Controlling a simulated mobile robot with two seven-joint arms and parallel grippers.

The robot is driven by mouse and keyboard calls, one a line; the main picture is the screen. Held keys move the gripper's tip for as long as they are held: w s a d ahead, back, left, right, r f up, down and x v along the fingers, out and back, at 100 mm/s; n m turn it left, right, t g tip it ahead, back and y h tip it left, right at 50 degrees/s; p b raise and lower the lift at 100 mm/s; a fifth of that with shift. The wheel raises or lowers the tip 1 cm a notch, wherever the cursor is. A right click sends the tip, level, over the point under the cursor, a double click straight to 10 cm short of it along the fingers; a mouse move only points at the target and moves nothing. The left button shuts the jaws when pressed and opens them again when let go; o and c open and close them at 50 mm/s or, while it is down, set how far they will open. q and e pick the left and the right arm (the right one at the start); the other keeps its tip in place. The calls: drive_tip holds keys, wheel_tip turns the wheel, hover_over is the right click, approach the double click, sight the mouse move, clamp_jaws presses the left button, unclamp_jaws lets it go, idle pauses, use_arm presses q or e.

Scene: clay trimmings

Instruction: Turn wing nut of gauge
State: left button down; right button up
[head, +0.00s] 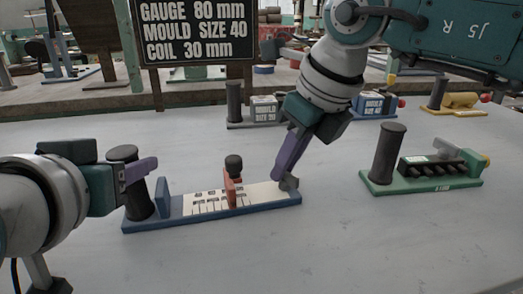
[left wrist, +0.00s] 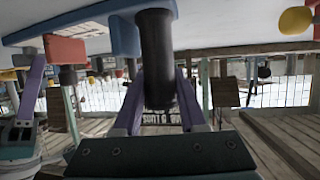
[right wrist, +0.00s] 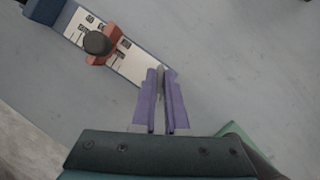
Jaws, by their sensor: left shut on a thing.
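The gauge (head: 172,217) is a long blue base with a pale marked scale, lying on the grey table. An orange-red slider with a black knob (head: 233,166) stands on its scale. My left gripper (head: 138,175) is shut on the black post (head: 126,153) at the gauge's left end; the left wrist view shows the post (left wrist: 156,55) between the fingers. A small grey wing nut (head: 290,184) sits at the right end. My right gripper (right wrist: 161,72) is at it, its purple fingers close together around the grey piece; whether they press on it is unclear.
A green-based fixture (head: 460,184) with a black post stands to the right. More fixtures (head: 262,108) and a yellow one (head: 460,101) stand behind. A sign (head: 195,28) reads gauge 80 mm, mould size 40, coil 30 mm. The table in front of the gauge is clear.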

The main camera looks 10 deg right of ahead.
use_arm(q)
drive_tip(key=shift+f, duration=0.2)
use_arm(e)
clamp_jaws()
drive_tip(key=shift+m+t+h, duration=0.3)
drive_tip(key=shift+m+h, duration=0.3)
drive_tip(key=shift+m, duration=1)
drive_tip(key=o, duration=0.6)
unclamp_jaws()
drive_tip(key=shift+c, duration=0.2)
drive_tip(key=shift+r, duration=0.1)
